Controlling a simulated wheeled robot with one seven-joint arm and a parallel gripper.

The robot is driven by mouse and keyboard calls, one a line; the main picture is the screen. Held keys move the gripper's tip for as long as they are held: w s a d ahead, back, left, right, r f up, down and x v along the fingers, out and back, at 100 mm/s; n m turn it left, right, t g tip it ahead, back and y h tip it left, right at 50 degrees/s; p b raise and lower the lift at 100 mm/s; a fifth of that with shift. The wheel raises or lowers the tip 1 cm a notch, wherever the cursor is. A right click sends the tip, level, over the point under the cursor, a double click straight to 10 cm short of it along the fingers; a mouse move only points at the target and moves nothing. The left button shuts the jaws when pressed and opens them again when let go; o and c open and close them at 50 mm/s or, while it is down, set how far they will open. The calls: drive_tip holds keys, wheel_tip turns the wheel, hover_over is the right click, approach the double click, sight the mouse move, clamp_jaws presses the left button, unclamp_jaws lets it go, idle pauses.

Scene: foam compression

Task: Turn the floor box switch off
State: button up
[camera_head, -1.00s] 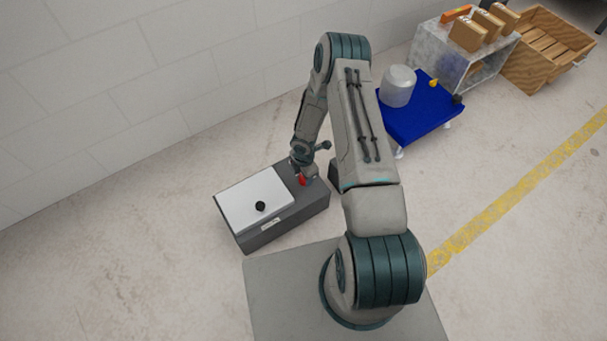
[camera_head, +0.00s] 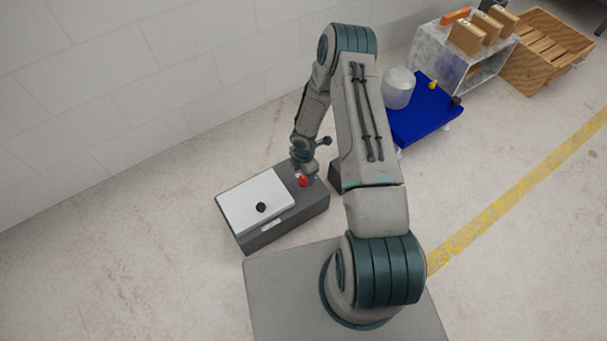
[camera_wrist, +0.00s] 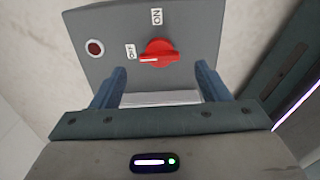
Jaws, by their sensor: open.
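The floor box (camera_head: 285,232) is dark grey and stands on the floor left of my arm, with a white panel and black knob on top. Its red rotary switch (camera_head: 303,181) shows just below my gripper (camera_head: 303,172). In the wrist view the red switch (camera_wrist: 158,53) has its white mark turned left, toward the OFF label (camera_wrist: 130,52); the ON label (camera_wrist: 157,16) is above. My gripper (camera_wrist: 161,70) is open and empty, its two blue fingers apart on either side below the switch, seemingly not touching it.
A round red lamp (camera_wrist: 95,47) sits left of the switch. A white wall (camera_head: 120,90) runs behind the box. A blue cart (camera_head: 425,112) with a pale container (camera_head: 398,88), a grey shelf (camera_head: 455,50) and a wooden crate (camera_head: 540,50) stand at upper right.

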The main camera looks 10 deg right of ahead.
sight(304, 179)
wheel_tip(304, 179, up, 10)
drive_tip(key=p, duration=0.3)
drive_tip(key=shift+r, duration=0.15)
